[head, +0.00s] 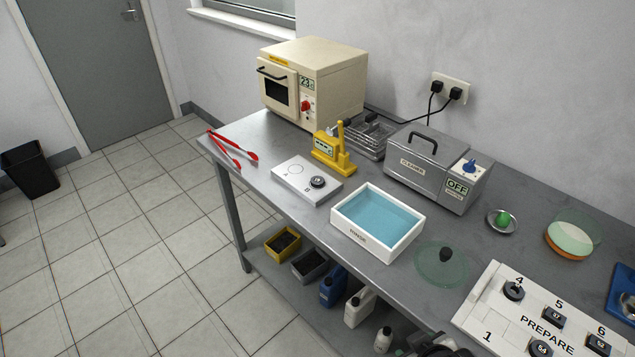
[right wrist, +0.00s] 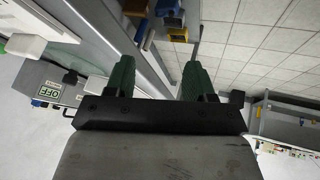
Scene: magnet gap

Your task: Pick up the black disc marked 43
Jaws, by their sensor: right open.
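Round black discs show in the head view. One disc (head: 317,182) lies on a white plate (head: 290,185) with two marked circles, in the right-hand circle. Another disc (head: 513,290) sits by the number 4 on the white PREPARE board (head: 487,318), and a third disc (head: 541,348) sits at the board's front edge. Their small labels are too small to read surely, so I cannot tell which is 43. My right gripper (right wrist: 159,70) is open and empty, its green fingers apart, away from all discs. My left gripper is not in view.
A white tray of blue liquid (head: 378,222), a grey CLEANER box (head: 437,168), a yellow press (head: 333,150), a cream oven (head: 313,82) and red tongs (head: 233,149) stand on the grey bench. A glass lid (head: 441,266) lies beside the board. Bottles and bins fill the lower shelf.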

